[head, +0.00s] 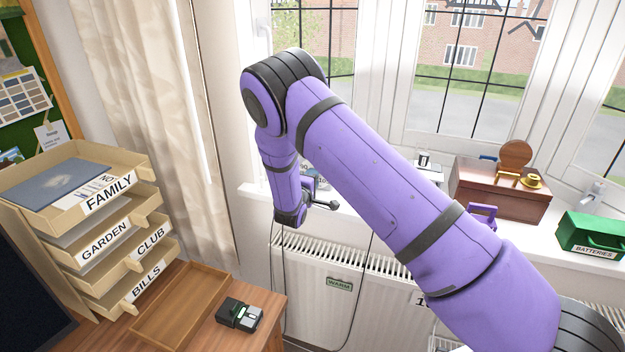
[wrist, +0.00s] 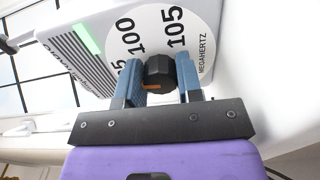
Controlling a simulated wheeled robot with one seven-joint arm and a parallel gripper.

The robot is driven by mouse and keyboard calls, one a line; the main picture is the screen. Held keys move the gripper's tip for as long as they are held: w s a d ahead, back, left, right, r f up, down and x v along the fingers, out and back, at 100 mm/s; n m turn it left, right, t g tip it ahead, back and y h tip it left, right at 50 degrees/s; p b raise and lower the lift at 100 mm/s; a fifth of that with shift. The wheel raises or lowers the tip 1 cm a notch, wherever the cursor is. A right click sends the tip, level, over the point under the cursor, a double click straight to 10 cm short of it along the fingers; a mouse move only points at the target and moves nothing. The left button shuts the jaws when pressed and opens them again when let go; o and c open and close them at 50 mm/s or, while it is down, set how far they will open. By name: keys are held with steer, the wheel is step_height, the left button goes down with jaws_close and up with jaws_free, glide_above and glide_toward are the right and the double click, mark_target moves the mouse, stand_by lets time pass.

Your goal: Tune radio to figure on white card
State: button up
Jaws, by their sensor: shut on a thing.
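In the wrist view a white radio (wrist: 82,58) shows a round dial (wrist: 140,22) with the figures 100 and 105, part of another figure ending in 5, and MEGAHERTZ. A black tuning knob (wrist: 159,70) with an orange mark sits at the dial's middle. My gripper (wrist: 160,80) is shut on the knob, with a blue finger on either side. The orange mark faces toward the gripper's palm. In the head view my arm hides most of the radio. A dark "1" shows low on the white radiator side, cut off by my arm; I cannot tell if it is on the card.
A brown box (head: 500,190) and a green BATTERIES box (head: 590,235) stand on the windowsill to the right. A labelled tray stack (head: 95,225), a wooden tray (head: 180,305) and a small dark device (head: 240,315) are at left. A radiator (head: 310,285) is under the sill.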

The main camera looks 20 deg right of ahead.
steer(key=shift+m, duration=0.6)
steer(key=o, duration=0.9)
steer(key=v, duration=1.1)
